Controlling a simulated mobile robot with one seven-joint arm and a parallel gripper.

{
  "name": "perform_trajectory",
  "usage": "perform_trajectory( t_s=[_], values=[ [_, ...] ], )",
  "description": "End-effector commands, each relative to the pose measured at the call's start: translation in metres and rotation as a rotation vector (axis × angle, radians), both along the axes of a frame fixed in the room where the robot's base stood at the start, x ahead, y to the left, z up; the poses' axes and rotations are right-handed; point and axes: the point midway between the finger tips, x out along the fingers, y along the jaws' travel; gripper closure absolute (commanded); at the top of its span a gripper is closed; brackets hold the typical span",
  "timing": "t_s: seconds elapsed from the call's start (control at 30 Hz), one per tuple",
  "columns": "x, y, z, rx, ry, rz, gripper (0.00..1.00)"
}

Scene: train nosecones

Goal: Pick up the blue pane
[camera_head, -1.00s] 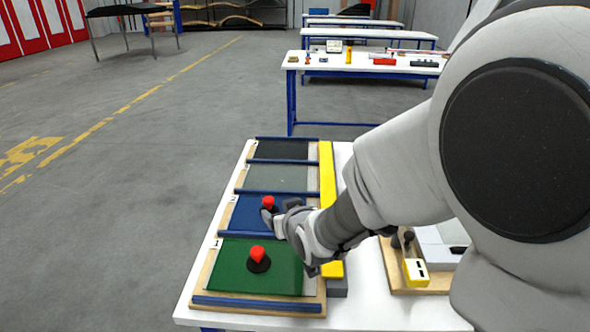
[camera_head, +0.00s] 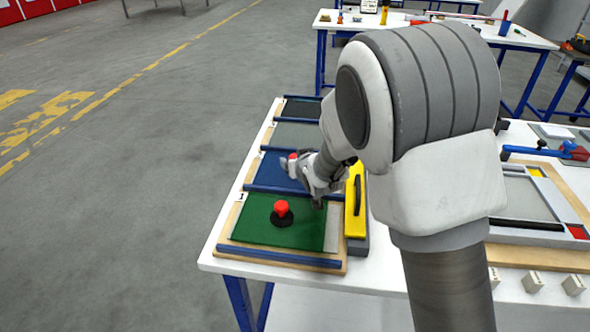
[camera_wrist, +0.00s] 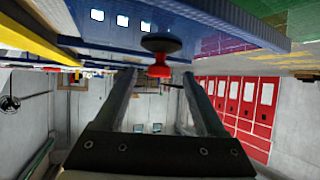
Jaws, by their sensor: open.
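The blue pane (camera_head: 268,172) lies in the second slot of the board, marked 2, behind the green pane (camera_head: 262,226). Its red knob (camera_head: 292,157) is partly hidden by my gripper (camera_head: 291,166). My gripper is open, low over the right part of the blue pane, with its fingers pointing left at the knob. In the wrist view, the blue pane (camera_wrist: 105,15) fills the top, and its red knob (camera_wrist: 159,69) on a dark round base shows between the two spread fingers of my gripper (camera_wrist: 157,80). Contact with the knob cannot be made out.
Blue rails (camera_head: 285,190) separate the slots; grey and black panes lie farther back. The green pane has its own red knob (camera_head: 281,208) close by. A yellow block with a black handle (camera_head: 356,205) stands right of the board. The floor left of the table is clear.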

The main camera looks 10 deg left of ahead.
Motion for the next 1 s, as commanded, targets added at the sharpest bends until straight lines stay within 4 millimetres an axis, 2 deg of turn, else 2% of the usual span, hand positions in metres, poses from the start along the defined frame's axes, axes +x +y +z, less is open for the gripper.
perform_trajectory(
  t_s=[0.2,0.53,0.93,1.0],
  values=[
    [0.023,0.01,-0.014,-0.001,0.001,-0.001,0.27],
    [0.028,0.012,-0.016,0.0,0.001,0.0,0.27],
    [0.027,0.012,-0.016,0.0,0.001,0.0,0.99],
    [0.027,0.012,-0.016,0.0,0.001,0.0,1.0]
  ],
)
